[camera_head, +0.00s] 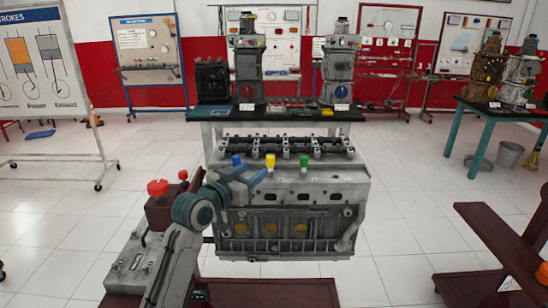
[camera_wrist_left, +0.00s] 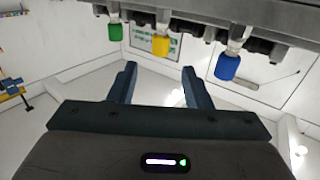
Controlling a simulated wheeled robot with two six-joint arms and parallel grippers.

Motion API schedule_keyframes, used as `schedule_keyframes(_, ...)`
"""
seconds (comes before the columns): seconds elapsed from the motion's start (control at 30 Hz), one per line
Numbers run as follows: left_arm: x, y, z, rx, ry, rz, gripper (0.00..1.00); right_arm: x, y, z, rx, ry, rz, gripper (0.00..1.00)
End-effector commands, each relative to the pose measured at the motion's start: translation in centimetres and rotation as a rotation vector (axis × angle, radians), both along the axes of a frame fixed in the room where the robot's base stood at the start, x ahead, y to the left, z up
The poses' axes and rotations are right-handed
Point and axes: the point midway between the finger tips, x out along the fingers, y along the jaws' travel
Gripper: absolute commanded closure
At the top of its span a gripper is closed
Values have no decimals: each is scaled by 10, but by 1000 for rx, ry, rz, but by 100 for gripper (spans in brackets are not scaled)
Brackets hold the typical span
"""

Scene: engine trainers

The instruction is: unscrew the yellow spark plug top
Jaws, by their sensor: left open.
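The yellow spark plug top (camera_head: 270,161) stands on the near side of the grey engine block (camera_head: 290,200), between the blue top (camera_head: 237,160) and the green top (camera_head: 304,160). My left gripper (camera_head: 250,176) is open and empty, just in front of the blue and yellow tops. In the left wrist view, the yellow top (camera_wrist_left: 160,46) appears beyond the gap between the open fingers (camera_wrist_left: 160,82), apart from them. The green top (camera_wrist_left: 115,32) is to the left there and the blue top (camera_wrist_left: 227,66) to the right. My right gripper is not in view.
A red knob (camera_head: 158,188) sits on a unit left of the block, close to my left arm. A dark table (camera_head: 285,110) with engine models stands behind.

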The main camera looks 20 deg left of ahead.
Motion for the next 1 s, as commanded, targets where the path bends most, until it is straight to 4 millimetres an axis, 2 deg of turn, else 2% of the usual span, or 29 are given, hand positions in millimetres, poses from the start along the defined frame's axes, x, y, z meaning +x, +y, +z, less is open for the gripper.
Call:
schedule_keyframes(0.17,15,-4,7,-7,-9,-1,56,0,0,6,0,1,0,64)
schedule_keyframes(0.6,88,-27,6,-5,-7,-1,56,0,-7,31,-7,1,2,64)
schedule_keyframes(0.8,102,-32,4,-4,-7,-1,56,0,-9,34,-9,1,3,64)
schedule_keyframes(1.0,104,-33,3,-2,-8,-1,56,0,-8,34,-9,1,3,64)
